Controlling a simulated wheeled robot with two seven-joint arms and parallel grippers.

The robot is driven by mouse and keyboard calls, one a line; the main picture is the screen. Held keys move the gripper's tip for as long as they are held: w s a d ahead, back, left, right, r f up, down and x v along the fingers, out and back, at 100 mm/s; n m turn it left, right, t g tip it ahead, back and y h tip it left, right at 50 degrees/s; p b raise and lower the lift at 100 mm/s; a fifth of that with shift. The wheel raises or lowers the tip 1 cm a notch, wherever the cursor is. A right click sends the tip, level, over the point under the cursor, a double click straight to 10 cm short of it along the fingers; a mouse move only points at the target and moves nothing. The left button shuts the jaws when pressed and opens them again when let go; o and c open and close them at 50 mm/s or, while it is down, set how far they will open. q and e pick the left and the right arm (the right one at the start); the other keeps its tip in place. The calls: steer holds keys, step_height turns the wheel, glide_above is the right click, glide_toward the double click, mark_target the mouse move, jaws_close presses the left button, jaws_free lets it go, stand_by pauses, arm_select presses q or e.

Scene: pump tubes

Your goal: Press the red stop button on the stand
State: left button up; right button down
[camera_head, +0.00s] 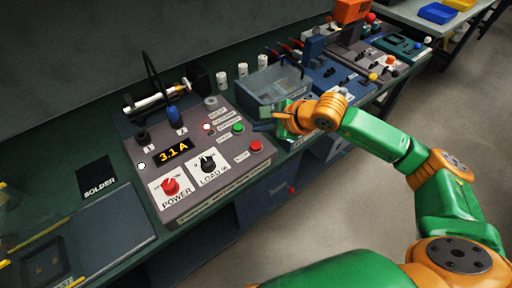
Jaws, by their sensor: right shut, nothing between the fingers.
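A red button (256,146) sits at the right side of a grey control console (225,185), with a small white label to its left that is too small to read surely. A green button (238,127) is just behind it. My right gripper (262,121) reaches in from the right, shut and empty. In the picture its fingertips are above and slightly right of the red button, apart from it, near the console's right edge. The height gap cannot be told. The red button is fully visible. My left gripper is not in view.
The console carries a red POWER knob (170,186), a black LOAD knob (208,163) and a display reading 3.1 A (174,150). A clear grey bin (262,88) stands behind my right gripper. A dark SOLDER mat (97,177) lies left. Open floor is in front.

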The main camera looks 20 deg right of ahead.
mark_target(260, 146)
step_height(260, 146, down, 4)
steer(key=b, duration=0.3)
steer(key=shift+w+f, duration=0.1)
steer(key=shift+f, duration=0.05)
stand_by(1.7)
steer(key=shift+f+b, duration=0.35)
steer(key=shift+b, duration=0.35)
steer(key=shift+f+b, duration=0.65)
steer(key=shift+b, duration=0.15)
stand_by(0.4)
steer(key=shift+r, duration=0.1)
steer(key=shift+r+p, duration=0.6)
steer(key=shift+r, duration=0.35)
